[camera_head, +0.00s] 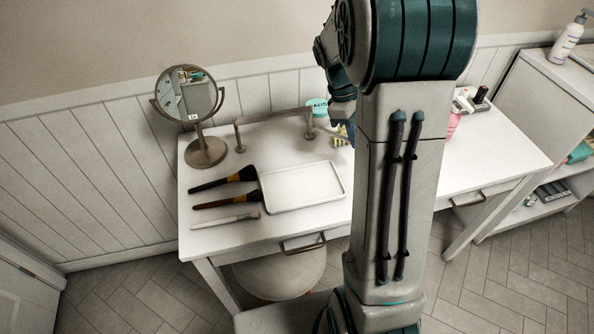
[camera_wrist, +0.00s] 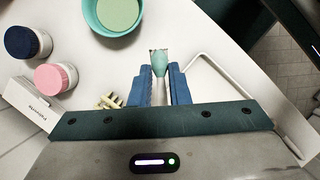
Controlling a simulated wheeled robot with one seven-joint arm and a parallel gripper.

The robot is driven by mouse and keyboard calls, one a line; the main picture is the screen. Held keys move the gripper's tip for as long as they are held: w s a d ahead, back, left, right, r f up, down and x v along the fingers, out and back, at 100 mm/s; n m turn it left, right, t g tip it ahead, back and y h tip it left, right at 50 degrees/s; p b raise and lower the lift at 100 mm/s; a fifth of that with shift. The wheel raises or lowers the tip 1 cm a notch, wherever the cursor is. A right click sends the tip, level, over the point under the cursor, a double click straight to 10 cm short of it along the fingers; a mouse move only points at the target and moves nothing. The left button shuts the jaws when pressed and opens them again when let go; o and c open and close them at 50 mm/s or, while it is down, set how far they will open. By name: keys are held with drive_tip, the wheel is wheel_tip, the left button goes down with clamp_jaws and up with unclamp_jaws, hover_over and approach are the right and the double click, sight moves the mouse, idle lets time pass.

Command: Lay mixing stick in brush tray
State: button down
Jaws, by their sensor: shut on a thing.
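Two dark brushes (camera_head: 226,199) and a pale brush (camera_head: 225,219) lie left of the tray. A round mirror (camera_head: 206,152) stands behind them. A teal bowl (camera_wrist: 117,12), a navy-lidded jar (camera_wrist: 27,43), a pink-lidded jar (camera_wrist: 55,77) and a yellowish clip (camera_wrist: 110,102) surround the gripper.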

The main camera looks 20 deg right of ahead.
hover_over(319, 195)
drive_tip(key=w, duration=0.1)
drive_tip(key=f, duration=0.6)
drive_tip(key=shift+a+f+b, duration=0.3)
drive_tip(key=shift+a, duration=0.1)
drive_tip(key=shift+a+f, duration=0.15)
drive_tip(key=shift+f, duration=1.95)
drive_tip(key=shift+f+b, duration=0.2)
drive_tip(key=shift+b, duration=0.1)
drive_tip(key=c, duration=1.6)
unclamp_jaws()
drive_tip(key=shift+c, duration=0.2)
drive_tip(key=shift+r, duration=0.1)
